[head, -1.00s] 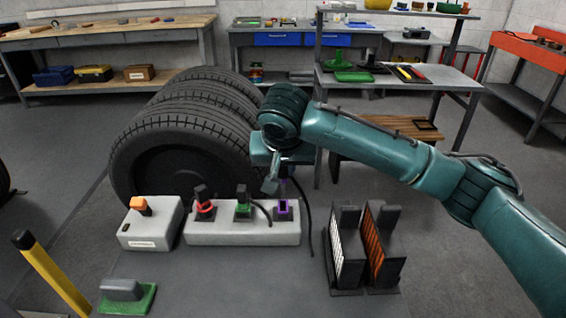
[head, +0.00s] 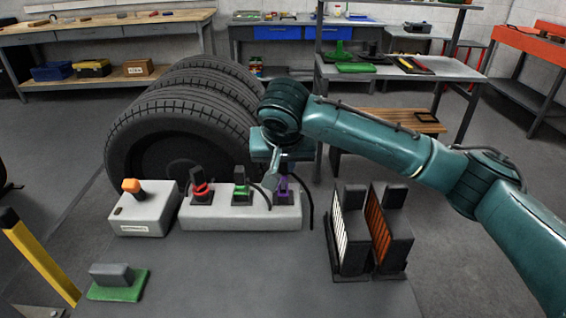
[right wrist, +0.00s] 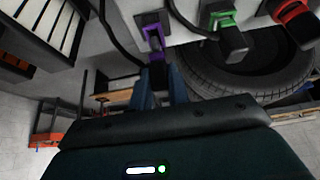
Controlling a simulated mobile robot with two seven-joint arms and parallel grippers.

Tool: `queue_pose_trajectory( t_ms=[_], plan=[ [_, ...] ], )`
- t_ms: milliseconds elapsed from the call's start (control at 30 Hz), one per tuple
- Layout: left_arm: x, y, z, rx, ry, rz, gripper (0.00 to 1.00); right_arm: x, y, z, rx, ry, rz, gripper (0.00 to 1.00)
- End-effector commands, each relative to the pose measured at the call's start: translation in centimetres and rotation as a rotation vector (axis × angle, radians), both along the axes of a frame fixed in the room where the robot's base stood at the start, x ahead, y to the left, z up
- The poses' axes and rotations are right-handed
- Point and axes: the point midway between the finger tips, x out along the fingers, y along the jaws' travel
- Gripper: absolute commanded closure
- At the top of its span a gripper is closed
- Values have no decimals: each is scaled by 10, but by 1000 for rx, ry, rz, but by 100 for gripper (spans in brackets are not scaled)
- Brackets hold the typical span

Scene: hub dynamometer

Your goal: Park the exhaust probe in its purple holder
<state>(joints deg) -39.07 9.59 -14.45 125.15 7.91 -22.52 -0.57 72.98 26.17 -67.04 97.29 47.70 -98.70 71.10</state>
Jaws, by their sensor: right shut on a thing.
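The purple holder (head: 283,196) is the rightmost of the holders on a light grey block (head: 225,217). In the right wrist view it shows as a purple frame (right wrist: 151,45) on a dark base. My right gripper (head: 277,170) is just above it, fingers pointing down. It is shut on the exhaust probe, a dark piece (right wrist: 154,72) between the fingertips in the right wrist view, with a black cable. The probe's end is at the holder's opening; I cannot tell how deep it sits. My left gripper is not in view.
Red (head: 201,193) and green (head: 241,191) holders with dark probes stand left of the purple one. A grey box with an orange knob (head: 132,186) is further left. Black units with white and orange grilles (head: 375,230) stand right. Large tyres (head: 180,130) are behind.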

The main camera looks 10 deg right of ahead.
Motion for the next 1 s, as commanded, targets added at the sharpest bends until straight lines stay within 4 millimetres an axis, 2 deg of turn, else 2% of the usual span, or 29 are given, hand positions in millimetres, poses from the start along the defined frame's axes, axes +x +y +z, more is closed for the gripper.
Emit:
queue_pose_trajectory(
  t_ms=[1000],
  plan=[
    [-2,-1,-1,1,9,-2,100,0,0,-13,0,-1,0,100]
  ],
)
